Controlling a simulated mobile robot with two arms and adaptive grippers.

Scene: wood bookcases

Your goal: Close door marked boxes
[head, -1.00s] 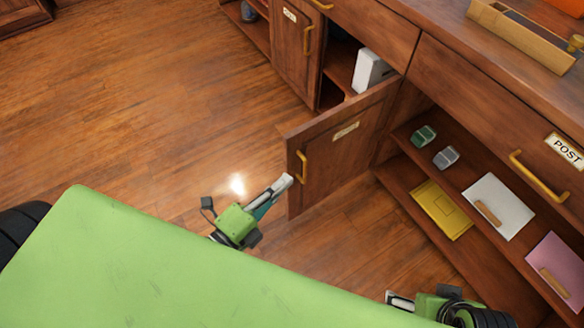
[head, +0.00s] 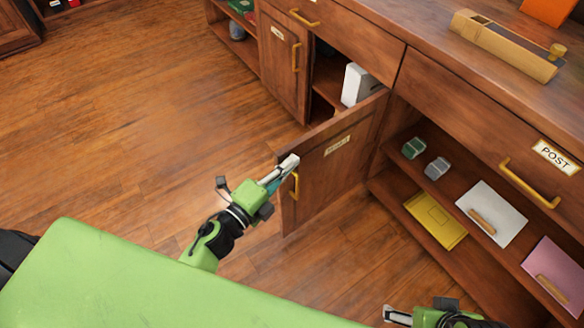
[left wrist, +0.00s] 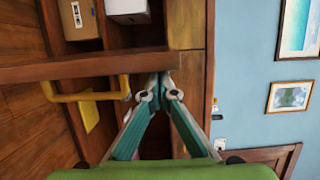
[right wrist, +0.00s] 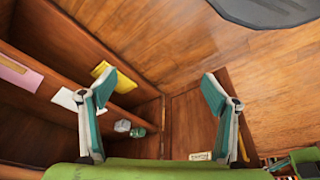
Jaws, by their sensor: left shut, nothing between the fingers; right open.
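The cabinet door (head: 345,178) stands swung out from the bookcase in the head view, with a small label (head: 338,146) too blurred to read and a brass handle (head: 294,187). My left gripper (head: 289,164) is shut and empty at the door's free edge, just above the handle; contact is unclear. In the left wrist view its fingertips (left wrist: 161,90) are beside the door's edge (left wrist: 85,68) and the handle (left wrist: 88,97). My right gripper (head: 396,316) is low in the head view; in the right wrist view it is open and empty (right wrist: 160,85), with the door (right wrist: 190,115) beyond it.
A white box (head: 358,85) stands inside the compartment behind the door. A neighbouring door (head: 284,65) is closed. Open shelves on the right hold envelopes (head: 436,220) and small blocks (head: 414,147). The POST drawer (head: 500,140) is shut. Floor (head: 130,140) to the left is clear.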

